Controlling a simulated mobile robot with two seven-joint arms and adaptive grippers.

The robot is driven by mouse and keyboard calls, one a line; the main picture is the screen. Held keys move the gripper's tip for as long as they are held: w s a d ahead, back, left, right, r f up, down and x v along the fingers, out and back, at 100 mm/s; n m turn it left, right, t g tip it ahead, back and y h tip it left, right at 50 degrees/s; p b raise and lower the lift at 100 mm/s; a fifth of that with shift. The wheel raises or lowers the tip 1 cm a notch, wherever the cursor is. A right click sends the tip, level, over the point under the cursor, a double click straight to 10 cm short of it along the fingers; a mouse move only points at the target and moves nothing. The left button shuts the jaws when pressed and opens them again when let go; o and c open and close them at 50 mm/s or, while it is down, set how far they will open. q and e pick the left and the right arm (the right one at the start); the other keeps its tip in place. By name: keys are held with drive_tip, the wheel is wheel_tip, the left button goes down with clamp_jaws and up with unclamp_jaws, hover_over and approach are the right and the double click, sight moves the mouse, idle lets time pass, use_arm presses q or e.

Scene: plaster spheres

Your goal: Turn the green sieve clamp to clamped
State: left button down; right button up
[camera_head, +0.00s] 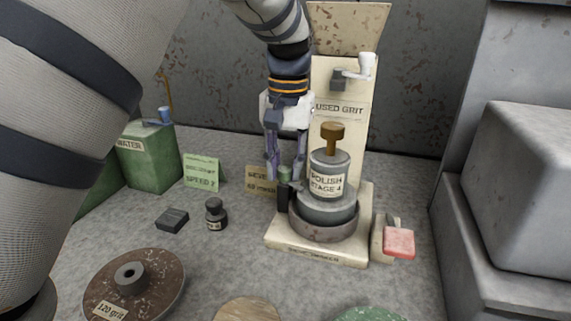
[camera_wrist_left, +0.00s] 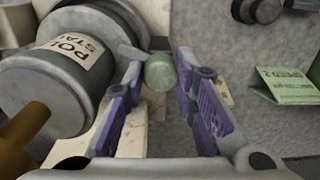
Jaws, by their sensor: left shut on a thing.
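The green sieve clamp (camera_head: 284,174) is a small green knob at the left side of the sieve shaker (camera_head: 318,256), beside a dark upright post. In the left wrist view the round green end of the clamp (camera_wrist_left: 161,73) sits between the purple finger pads, with a short grey bar beside it toward the sieve stack. My left gripper (camera_head: 285,172) points down from above and is shut on the clamp; it also shows in the left wrist view (camera_wrist_left: 160,80). Part of the clamp is hidden by the fingers. My right gripper is not in view.
A grey canister (camera_head: 329,182) labelled "Polish stage 4" with a brown knob stands close right of the gripper. A red paddle switch (camera_head: 398,241) is at the right.

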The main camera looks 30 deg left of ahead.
sight(287, 168)
use_arm(q)
drive_tip(key=n, duration=0.4)
drive_tip(key=shift+n, duration=0.7)
drive_tip(key=c, duration=1.3)
unclamp_jaws()
wheel_tip(287, 168, up, 12)
drive_tip(key=shift+w, duration=0.1)
